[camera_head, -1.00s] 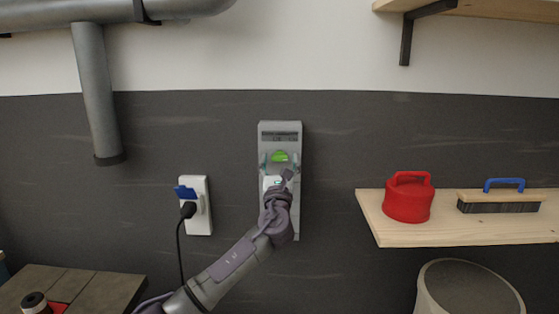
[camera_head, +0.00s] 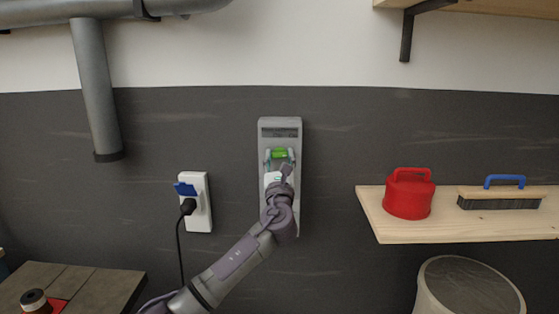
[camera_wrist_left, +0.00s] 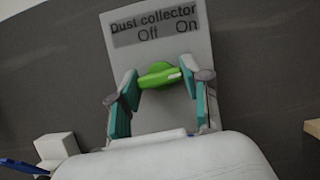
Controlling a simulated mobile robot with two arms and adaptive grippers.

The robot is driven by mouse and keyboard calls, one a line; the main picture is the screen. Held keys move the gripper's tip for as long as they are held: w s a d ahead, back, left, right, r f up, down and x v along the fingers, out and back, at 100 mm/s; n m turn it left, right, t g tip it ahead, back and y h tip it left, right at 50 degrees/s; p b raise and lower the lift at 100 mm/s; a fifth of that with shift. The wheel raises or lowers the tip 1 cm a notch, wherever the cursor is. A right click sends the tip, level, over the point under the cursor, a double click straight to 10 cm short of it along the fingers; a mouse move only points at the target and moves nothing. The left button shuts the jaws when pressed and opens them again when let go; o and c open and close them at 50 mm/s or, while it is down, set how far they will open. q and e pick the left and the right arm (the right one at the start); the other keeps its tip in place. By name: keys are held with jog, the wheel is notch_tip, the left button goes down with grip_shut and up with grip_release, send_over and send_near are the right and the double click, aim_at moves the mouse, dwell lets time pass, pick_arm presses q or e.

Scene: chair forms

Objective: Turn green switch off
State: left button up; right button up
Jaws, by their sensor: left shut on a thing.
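The green switch (camera_head: 280,153) is a knob on a grey wall panel (camera_head: 279,122). In the left wrist view, the panel (camera_wrist_left: 165,50) reads "Dust collector" with "Off" and "On" below, On to the right. The green switch (camera_wrist_left: 157,75) lies under these words, with a pale mark at its right end. My left gripper (camera_head: 280,157) reaches it from below. In the left wrist view, the left gripper (camera_wrist_left: 160,78) has its teal-padded fingers shut on the switch from both sides. My right gripper is not in view.
A white socket (camera_head: 199,212) with a black plug and blue flap is left of the panel. A wooden shelf (camera_head: 460,231) at right bears a red canister (camera_head: 409,198) and a brush (camera_head: 500,202). The wall around the panel is clear.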

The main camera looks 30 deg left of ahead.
pick_arm(q)
jog(key=n+g+y+b, duration=0.1)
jog(key=n, duration=0.3)
jog(key=n+g+y+b, duration=0.1)
jog(key=n+g, duration=0.1)
jog(key=n, duration=0.2)
jog(key=n+g+y+b, duration=0.1)
jog(key=n+g, duration=0.1)
jog(key=n, duration=0.2)
jog(key=shift+w+d+y+b, duration=0.1)
jog(key=shift+d+y+b, duration=0.05)
jog(key=shift+y+b, duration=0.2)
jog(key=n, duration=0.2)
jog(key=n+g, duration=0.1)
jog(key=n, duration=0.1)
jog(key=shift+r+g, duration=0.1)
jog(key=shift+g, duration=0.2)
jog(key=n, duration=0.2)
jog(key=n+g+h, duration=0.1)
jog(key=n, duration=0.2)
jog(key=shift+g+p, duration=0.3)
jog(key=shift+p, duration=0.05)
jog(key=shift+h, duration=0.25)
jog(key=o, duration=1.2)
jog(key=shift+c, duration=0.2)
jog(key=shift+d, duration=0.1)
jog(key=v, duration=1.2)
